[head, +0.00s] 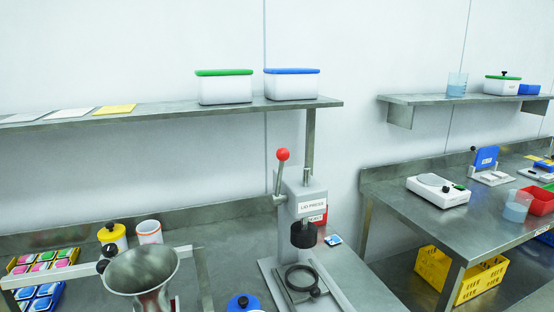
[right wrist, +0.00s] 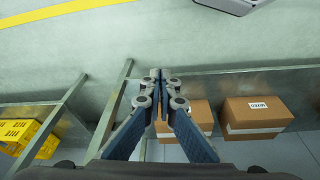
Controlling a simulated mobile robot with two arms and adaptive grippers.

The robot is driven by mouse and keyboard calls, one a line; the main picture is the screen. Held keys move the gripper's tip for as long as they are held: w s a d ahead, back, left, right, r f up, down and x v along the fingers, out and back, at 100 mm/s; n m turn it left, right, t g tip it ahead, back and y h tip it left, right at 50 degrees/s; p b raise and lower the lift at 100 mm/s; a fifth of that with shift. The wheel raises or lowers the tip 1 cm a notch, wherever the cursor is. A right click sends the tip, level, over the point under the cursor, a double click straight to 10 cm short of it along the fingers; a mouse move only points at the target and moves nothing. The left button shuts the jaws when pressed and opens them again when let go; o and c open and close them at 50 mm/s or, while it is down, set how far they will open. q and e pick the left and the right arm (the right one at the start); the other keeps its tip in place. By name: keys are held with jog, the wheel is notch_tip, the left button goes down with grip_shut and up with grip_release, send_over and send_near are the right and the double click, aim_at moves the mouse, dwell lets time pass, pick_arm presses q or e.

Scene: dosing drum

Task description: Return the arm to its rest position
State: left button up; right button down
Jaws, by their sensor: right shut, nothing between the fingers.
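My right gripper (right wrist: 157,76) shows in the right wrist view. Its two fingers are together at the tips, with nothing between them, and it touches nothing that I can see. Neither gripper nor arm shows in the head view, and my left gripper is in no view.
The head view shows a lab press (head: 310,207) with a red-knobbed lever, a metal vessel (head: 142,268) and a side table (head: 420,225). A yellow crate (head: 462,278) stands beneath that table. In the right wrist view, cardboard boxes (right wrist: 257,116) and a yellow crate (right wrist: 27,138) sit near metal legs.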

jog(key=s+f, duration=0.3)
jog(key=f, duration=1)
jog(key=s+d+f+g, duration=0.2)
jog(key=s+d+f, duration=0.1)
jog(key=s+f, duration=1.2)
jog(key=shift+s+d+f, duration=0.2)
jog(key=shift+s+f, duration=0.2)
jog(key=shift+s, duration=0.75)
